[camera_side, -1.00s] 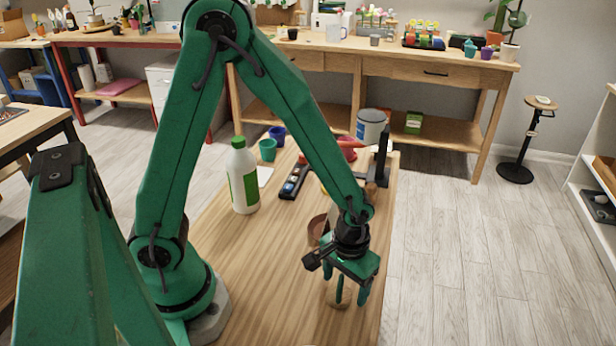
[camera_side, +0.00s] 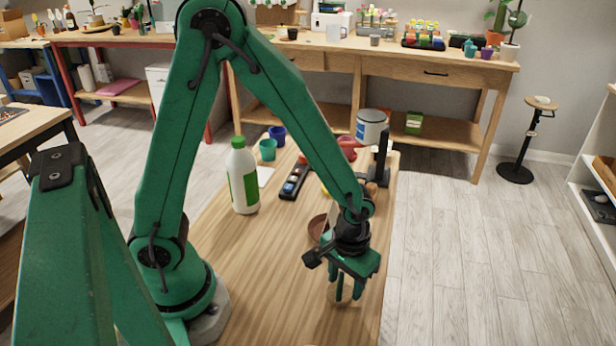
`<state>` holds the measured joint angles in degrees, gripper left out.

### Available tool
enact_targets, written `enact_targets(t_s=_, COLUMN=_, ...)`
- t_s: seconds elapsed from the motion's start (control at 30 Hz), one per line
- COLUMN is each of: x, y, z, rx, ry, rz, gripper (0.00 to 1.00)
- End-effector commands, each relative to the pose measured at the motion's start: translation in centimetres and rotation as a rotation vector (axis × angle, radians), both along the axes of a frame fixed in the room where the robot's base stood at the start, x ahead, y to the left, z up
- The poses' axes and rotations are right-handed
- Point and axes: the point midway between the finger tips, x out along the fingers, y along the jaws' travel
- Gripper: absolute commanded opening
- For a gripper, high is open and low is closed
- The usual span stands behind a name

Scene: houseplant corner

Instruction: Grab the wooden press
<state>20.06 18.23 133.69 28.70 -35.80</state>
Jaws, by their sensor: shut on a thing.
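The wooden press (camera_side: 348,294) is a small pale brown piece near the front right of the wooden bench (camera_side: 285,290). Most of it is hidden behind the fingers of my gripper (camera_side: 349,292). My gripper points down and its green fingers are shut on the press from both sides. I cannot tell whether the press touches the bench top.
A brown pot (camera_side: 317,228) stands just behind my gripper. A white bottle with a green label (camera_side: 243,178) stands at the left. A black tray (camera_side: 293,182), a teal cup (camera_side: 267,150) and a black upright stand (camera_side: 382,157) are farther back.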

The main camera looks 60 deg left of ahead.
Motion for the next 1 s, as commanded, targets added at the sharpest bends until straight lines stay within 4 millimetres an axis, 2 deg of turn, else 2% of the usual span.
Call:
enact_targets(t_s=0.37, x=0.1, y=0.0, z=3.5, rx=-0.001, ry=-0.003, rz=0.0, gripper=0.22)
enact_targets(t_s=1.0, x=-7.3, y=-6.0, z=9.1, rx=0.001, ry=-0.004, rz=-0.005, gripper=0.22)
